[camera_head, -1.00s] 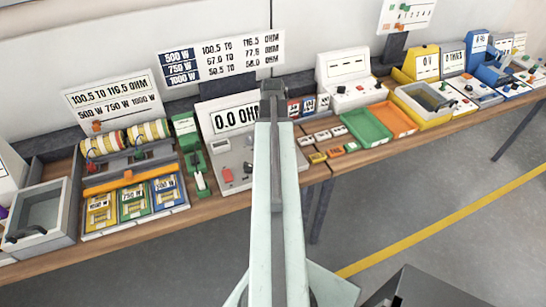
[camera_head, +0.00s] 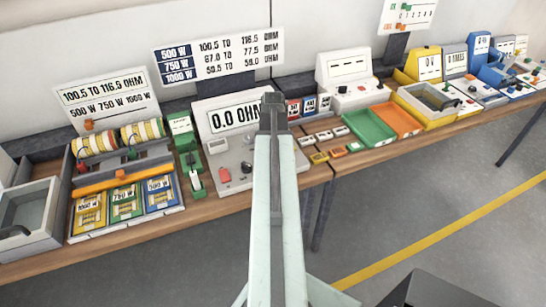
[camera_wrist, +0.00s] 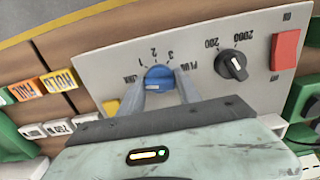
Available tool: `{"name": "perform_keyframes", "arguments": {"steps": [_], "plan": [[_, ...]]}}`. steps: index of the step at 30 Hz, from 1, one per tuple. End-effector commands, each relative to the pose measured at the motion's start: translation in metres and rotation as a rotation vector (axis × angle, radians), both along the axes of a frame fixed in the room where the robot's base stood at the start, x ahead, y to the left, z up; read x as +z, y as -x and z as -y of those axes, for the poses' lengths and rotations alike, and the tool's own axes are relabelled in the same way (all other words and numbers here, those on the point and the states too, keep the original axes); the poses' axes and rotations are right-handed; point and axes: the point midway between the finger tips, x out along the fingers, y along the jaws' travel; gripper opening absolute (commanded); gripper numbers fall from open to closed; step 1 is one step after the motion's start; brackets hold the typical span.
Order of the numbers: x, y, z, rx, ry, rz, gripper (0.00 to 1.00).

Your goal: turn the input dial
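In the wrist view a blue dial (camera_wrist: 158,77) sits on a light grey panel (camera_wrist: 105,62) with marks 1, 2, 3 and words around it, seen upside down. My gripper (camera_wrist: 160,82) has one finger on each side of the blue dial, spread slightly wider than it; firm contact does not show. A black dial (camera_wrist: 230,65) marked 200 and 2000 is to its right. In the head view the panel belongs to the meter (camera_head: 232,118) reading 0.0 OHM. There my arm covers the blue dial and my fingers are hidden.
A red block (camera_wrist: 286,50) is right of the black dial. Yellow and orange label tiles (camera_wrist: 58,81) lie to the left. In the head view a rack of resistors (camera_head: 122,180) stands left, and green and orange trays (camera_head: 370,128) right. Several other instruments line the bench.

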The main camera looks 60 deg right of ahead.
Motion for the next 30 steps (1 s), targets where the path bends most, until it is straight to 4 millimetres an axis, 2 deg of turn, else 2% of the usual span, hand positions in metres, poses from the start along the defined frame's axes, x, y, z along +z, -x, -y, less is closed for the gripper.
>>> {"name": "perform_keyframes", "arguments": {"steps": [11,30], "plan": [[-0.0001,0.0008,0.0002,-0.091,0.001,-0.003,0.0],[-0.0002,0.0008,-0.0003,-0.659,0.0,-0.004,0.0]]}}
